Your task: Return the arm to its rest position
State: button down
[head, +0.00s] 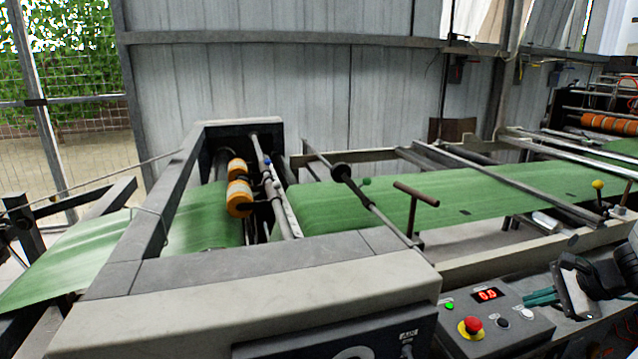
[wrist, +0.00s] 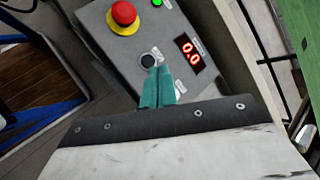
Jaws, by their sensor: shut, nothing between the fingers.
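My gripper (head: 528,298) is at the right of the head view, with its teal fingers together and nothing between them. It points left, beside the right end of the control box (head: 452,347). In the wrist view my gripper (wrist: 158,66) shows its shut fingertips in front of the box, next to a dark round button (wrist: 149,60). Whether they touch it I cannot tell. The box carries a red mushroom button (head: 472,326) on a yellow base, a lit green lamp (head: 450,306) and a red display (head: 487,294) reading 0.0.
A grey machine frame (head: 270,275) fills the front left. Green sheet (head: 430,200) runs across the machine, under bars and a T-shaped handle (head: 415,195). Orange-and-white rolls (head: 238,190) sit at the left. A corrugated wall (head: 300,95) stands behind.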

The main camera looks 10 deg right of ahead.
jog(key=s+a+r+n+g+h, duration=0.1)
jog(key=s+a+r+n, duration=0.4)
jog(key=a, duration=0.5)
jog(key=s+a+r+n+g+h, duration=0.2)
jog(key=s+a+r+n, duration=0.3)
jog(key=a+n, duration=0.4)
jog(key=s+a+r+n+g+h, duration=0.1)
jog(key=s+a+r+n, duration=0.4)
jog(key=a, duration=0.6)
jog(key=shift+s+a+r+n+g+h, duration=0.2)
jog(key=shift+r+n+g+h, duration=0.15)
jog(key=shift+n+g, duration=0.5)
